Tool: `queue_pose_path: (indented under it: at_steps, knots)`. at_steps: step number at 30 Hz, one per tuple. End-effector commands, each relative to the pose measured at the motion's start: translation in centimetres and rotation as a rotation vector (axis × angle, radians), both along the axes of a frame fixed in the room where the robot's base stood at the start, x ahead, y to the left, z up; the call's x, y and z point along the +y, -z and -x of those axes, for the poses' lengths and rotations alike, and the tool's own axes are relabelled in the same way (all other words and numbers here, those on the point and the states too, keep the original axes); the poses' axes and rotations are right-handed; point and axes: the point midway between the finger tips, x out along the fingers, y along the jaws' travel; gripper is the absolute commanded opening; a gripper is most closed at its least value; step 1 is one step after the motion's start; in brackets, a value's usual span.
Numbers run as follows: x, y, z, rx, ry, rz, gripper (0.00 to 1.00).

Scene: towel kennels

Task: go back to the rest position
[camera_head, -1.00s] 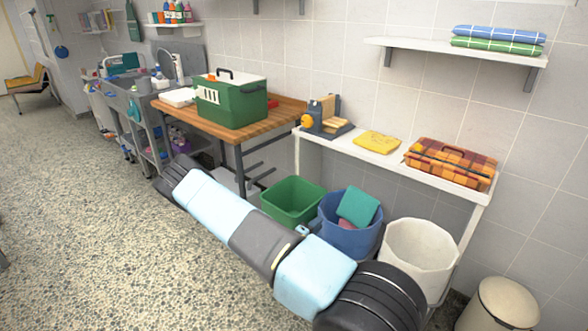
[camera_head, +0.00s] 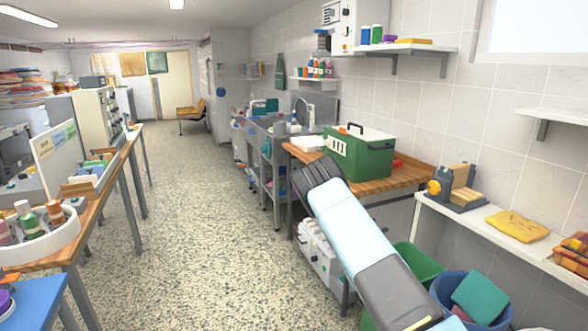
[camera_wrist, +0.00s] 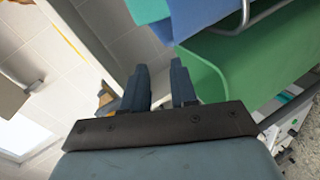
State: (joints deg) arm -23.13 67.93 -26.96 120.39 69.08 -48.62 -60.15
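My gripper (camera_wrist: 160,84) shows in the wrist view with its two dark fingers apart and nothing between them. My arm (camera_head: 352,232) stretches up from the bottom right of the head view, in front of the wooden table (camera_head: 388,184). The gripper's fingers cannot be made out in the head view. In the wrist view, the green bin (camera_wrist: 225,72) and part of the blue bin (camera_wrist: 205,14) lie just beyond and to the right of the fingers.
A green carrier box (camera_head: 362,158) stands on the wooden table. A white bench (camera_head: 470,222) holds a yellow cloth (camera_head: 516,226). The blue bin (camera_head: 447,285) and green bin (camera_head: 418,264) are below. The speckled floor (camera_head: 190,200) is open; a long worktable (camera_head: 98,190) borders it left.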

Motion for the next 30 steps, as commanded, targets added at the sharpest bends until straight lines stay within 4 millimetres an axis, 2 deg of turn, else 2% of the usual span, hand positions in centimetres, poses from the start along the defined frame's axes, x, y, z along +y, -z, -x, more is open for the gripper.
queue_pose_path:
  at_steps: [7,15,22,30]
  knots:
    - [3.3,-3.7,-2.4,-0.075,0.001,-0.266,0.27]
    - [7.2,-8.7,-3.9,-0.134,-0.015,-0.532,0.27]
    - [10.5,-14.0,-4.3,-0.169,-0.04,-0.734,0.27]
    - [14.0,-20.8,-3.3,-0.186,-0.08,-0.94,0.27]
